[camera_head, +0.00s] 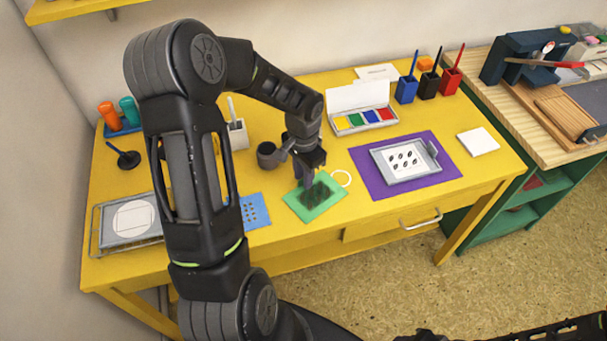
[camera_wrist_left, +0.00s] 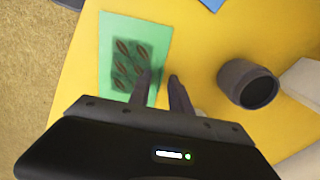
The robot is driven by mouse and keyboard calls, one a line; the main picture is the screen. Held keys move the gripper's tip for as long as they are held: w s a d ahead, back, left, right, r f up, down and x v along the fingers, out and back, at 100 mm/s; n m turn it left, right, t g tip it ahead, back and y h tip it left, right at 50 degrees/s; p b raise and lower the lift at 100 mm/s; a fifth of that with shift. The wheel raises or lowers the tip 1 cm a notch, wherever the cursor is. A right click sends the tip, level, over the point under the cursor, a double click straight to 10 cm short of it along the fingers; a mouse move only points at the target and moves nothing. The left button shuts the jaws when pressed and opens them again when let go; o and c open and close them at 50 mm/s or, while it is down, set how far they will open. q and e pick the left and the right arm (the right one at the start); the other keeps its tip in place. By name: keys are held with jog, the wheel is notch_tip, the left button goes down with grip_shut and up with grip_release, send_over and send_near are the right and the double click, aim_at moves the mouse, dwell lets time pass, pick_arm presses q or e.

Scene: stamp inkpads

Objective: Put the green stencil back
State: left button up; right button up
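The green stencil (camera_head: 295,203) lies on the yellow table near its front edge. It is a flat green sheet with several dark oval shapes, and it also shows in the left wrist view (camera_wrist_left: 112,30). My left gripper (camera_head: 308,180) points down at the stencil's back edge. In the left wrist view its two fingers (camera_wrist_left: 163,78) stand apart, one over the stencil and one just past its edge. I see nothing held between them. Whether the fingertips touch the sheet I cannot tell. Dark parts of my right arm show at the bottom right, with its fingers not clear.
A blue stencil (camera_head: 256,211) lies left of the green one. A dark cup (camera_wrist_left: 250,85) stands close behind the gripper. A white ring (camera_head: 342,178) lies on the right. A purple mat (camera_head: 372,185) bears a grey tray. A paint box (camera_head: 362,98) stands behind.

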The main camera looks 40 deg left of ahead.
pick_arm(q)
jog(key=shift+r, duration=0.1)
notch_tip(320, 180, up, 12)
dwell(0.5)
dwell(0.8)
